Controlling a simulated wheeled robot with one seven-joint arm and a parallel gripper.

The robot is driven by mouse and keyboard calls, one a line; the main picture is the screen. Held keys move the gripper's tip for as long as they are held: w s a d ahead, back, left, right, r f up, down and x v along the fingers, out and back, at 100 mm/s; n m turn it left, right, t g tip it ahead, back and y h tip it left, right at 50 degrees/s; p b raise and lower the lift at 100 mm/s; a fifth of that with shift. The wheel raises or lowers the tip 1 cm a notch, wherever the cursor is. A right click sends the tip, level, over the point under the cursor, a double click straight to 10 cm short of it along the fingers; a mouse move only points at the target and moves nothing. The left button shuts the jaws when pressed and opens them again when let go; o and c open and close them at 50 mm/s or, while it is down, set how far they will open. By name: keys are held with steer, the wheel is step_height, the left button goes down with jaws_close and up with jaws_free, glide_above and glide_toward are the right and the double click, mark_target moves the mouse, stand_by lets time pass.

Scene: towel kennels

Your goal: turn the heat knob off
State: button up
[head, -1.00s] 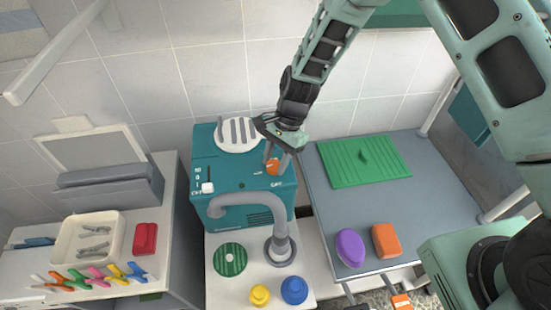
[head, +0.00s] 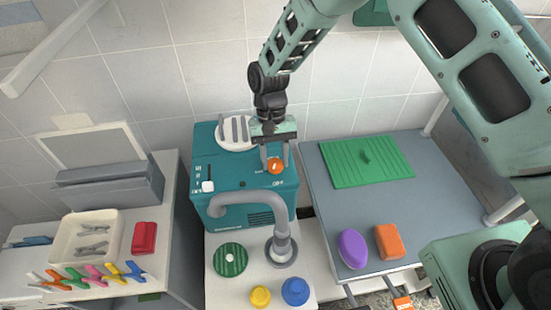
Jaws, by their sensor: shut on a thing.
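The orange heat knob (head: 275,165) sits on the top of the teal machine (head: 232,172), near its right side. A white mark shows on the knob. My gripper (head: 275,160) points down over the machine with one finger on each side of the knob, shut on it. Small print near the knob is too small to read.
A grey hose (head: 270,205) arches in front of the machine. To the right is a grey table with a green mat (head: 366,161), a purple oval (head: 352,248) and an orange block (head: 389,241). A tray (head: 62,232) stands left.

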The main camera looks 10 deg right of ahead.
steer(key=n+h, duration=0.1)
steer(key=n, duration=0.3)
steer(key=shift+a+t+b, duration=0.1)
steer(key=shift+t+b, duration=0.2)
steer(key=shift+n+h, duration=0.3)
steer(key=o, duration=1)
steer(key=b+v, duration=0.2)
steer(key=v, duration=0.5)
steer(key=shift+w+r, duration=0.15)
steer(key=shift+r, duration=0.05)
